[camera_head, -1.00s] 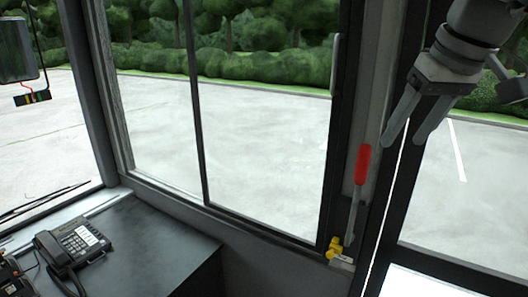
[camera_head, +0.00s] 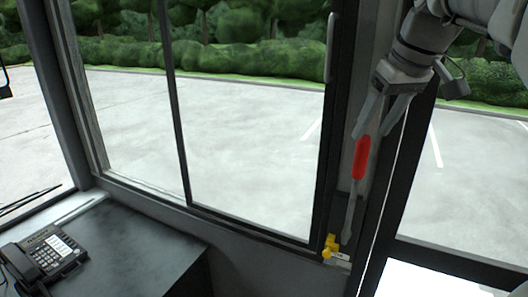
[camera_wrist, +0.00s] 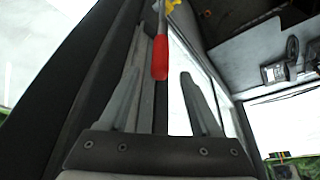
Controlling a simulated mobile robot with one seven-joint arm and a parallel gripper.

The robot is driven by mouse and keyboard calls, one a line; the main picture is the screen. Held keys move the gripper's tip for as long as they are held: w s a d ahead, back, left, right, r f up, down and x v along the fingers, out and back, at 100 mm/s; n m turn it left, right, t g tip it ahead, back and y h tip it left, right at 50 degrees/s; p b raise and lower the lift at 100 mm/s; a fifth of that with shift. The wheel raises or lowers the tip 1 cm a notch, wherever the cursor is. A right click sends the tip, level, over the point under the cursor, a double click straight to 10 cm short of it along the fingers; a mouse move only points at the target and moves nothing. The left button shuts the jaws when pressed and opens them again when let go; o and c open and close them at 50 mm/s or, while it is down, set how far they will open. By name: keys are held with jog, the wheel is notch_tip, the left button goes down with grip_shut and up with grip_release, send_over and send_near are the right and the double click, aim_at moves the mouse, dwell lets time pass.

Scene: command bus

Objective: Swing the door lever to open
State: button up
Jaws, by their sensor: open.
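The door lever has a red grip (camera_head: 361,158) on a grey metal shaft. It rises from a yellow base (camera_head: 331,247) on the post beside the window. My gripper (camera_head: 372,140) is open at the upper right in the head view. Its fingertips are close to the top of the red grip. In the wrist view the red grip (camera_wrist: 160,58) lies ahead, between and slightly beyond the two open fingers (camera_wrist: 158,75). The yellow base (camera_wrist: 172,6) shows at the top edge there. I cannot tell whether a finger touches the grip.
A black desk phone (camera_head: 45,255) sits on the dark counter (camera_head: 140,245) at lower left. The sliding window (camera_head: 250,120) is left of the lever. A dark door frame (camera_head: 400,190) stands close on the right.

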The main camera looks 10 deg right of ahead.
aim_at(357, 157)
jog(key=b+x, duration=0.1)
jog(key=x, duration=0.8)
jog(key=shift+f, duration=0.15)
grip_shut()
dwell(1.0)
